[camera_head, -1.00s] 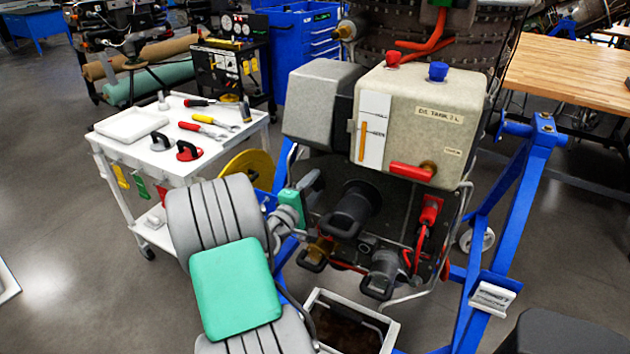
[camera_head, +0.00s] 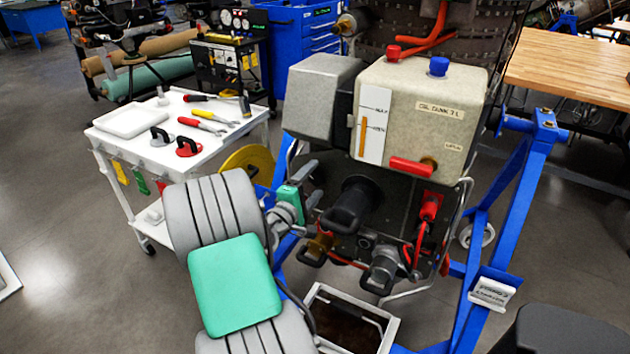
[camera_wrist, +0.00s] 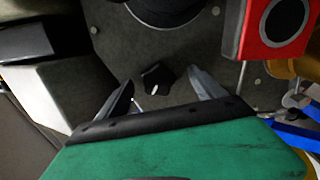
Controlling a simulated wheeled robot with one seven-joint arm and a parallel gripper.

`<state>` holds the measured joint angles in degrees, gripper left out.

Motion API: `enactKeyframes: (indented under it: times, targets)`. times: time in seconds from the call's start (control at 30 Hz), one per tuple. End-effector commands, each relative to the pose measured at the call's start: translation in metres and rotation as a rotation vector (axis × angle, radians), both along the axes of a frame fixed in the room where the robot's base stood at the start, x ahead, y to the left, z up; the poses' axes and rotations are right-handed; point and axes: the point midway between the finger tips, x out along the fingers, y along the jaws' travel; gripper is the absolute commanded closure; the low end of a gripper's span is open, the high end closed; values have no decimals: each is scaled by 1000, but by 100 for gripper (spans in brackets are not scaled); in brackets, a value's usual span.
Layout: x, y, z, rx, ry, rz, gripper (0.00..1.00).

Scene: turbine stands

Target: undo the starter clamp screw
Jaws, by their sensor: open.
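A small black lobed knob (camera_wrist: 157,78), which looks like the clamp screw, sits on a dark plate in the wrist view. It has a short white mark on it. My gripper (camera_wrist: 160,90) is open, with one grey finger on each side of the knob and visible gaps to both. It holds nothing. In the head view my gripper (camera_head: 312,186) is at the left side of the dark plate under the beige tank. A black cylinder with a handle (camera_head: 350,205), possibly the starter, stands to its right. The knob cannot be made out in the head view.
The beige tank (camera_head: 465,95) overhangs the plate. A red block (camera_wrist: 270,28) is at the upper right of the wrist view. Blue stand legs (camera_head: 515,195) frame the right side. A white tool cart (camera_head: 160,160) is at the left. An open-topped tray (camera_head: 390,325) lies below.

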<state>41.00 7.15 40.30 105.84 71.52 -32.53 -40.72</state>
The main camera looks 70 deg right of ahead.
Motion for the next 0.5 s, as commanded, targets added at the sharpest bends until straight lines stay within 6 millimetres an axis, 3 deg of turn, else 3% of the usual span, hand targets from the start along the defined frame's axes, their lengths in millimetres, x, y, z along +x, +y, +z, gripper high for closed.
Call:
enactKeyframes:
  times: [0.5]
  targets:
    - [3,44,-2,2,-1,3,22]
